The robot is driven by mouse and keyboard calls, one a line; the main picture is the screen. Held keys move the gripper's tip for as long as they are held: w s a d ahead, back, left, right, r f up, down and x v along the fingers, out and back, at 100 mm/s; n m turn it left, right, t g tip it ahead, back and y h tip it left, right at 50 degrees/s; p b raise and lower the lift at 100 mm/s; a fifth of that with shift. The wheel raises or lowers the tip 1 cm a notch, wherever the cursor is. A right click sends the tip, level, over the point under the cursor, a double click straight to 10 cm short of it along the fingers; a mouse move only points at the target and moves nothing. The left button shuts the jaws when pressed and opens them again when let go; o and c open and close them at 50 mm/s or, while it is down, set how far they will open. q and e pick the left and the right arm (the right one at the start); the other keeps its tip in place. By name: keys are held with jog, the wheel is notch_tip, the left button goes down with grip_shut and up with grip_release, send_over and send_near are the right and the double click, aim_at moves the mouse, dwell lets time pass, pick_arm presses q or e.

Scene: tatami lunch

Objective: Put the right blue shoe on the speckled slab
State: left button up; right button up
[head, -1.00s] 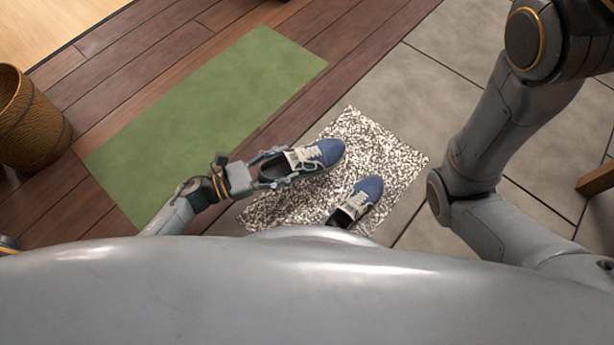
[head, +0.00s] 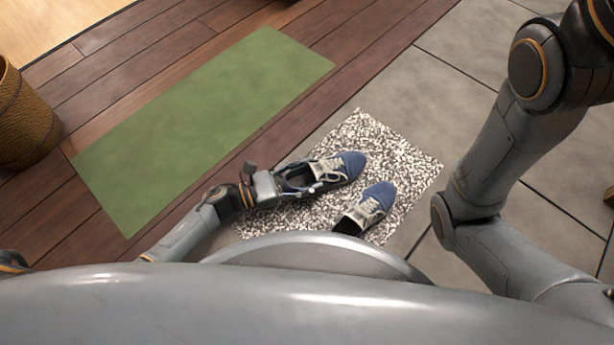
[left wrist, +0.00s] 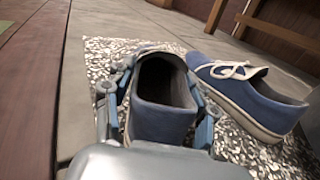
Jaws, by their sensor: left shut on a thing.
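A blue shoe (head: 346,164) with pale laces is in my left gripper (head: 302,178), its toe pointing up and right. The fingers are shut on its heel end, on both sides, in the left wrist view (left wrist: 160,118). It is over the speckled slab (head: 408,165); I cannot tell whether its sole touches. The other blue shoe (head: 375,204) stands on the slab, lower right of the held one, its heel partly hidden by my body. It also shows at the right in the left wrist view (left wrist: 250,97). I cannot tell which is the right shoe. My right gripper is out of view.
A green mat (head: 200,130) lies on the dark wooden floor (head: 50,225) left of the slab. A woven basket (head: 25,120) stands at the far left. Grey stone tiles (head: 470,105) lie right of the slab. The slab's upper right part is bare.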

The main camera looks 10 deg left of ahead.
pick_arm(q)
jog(key=o, duration=1.5)
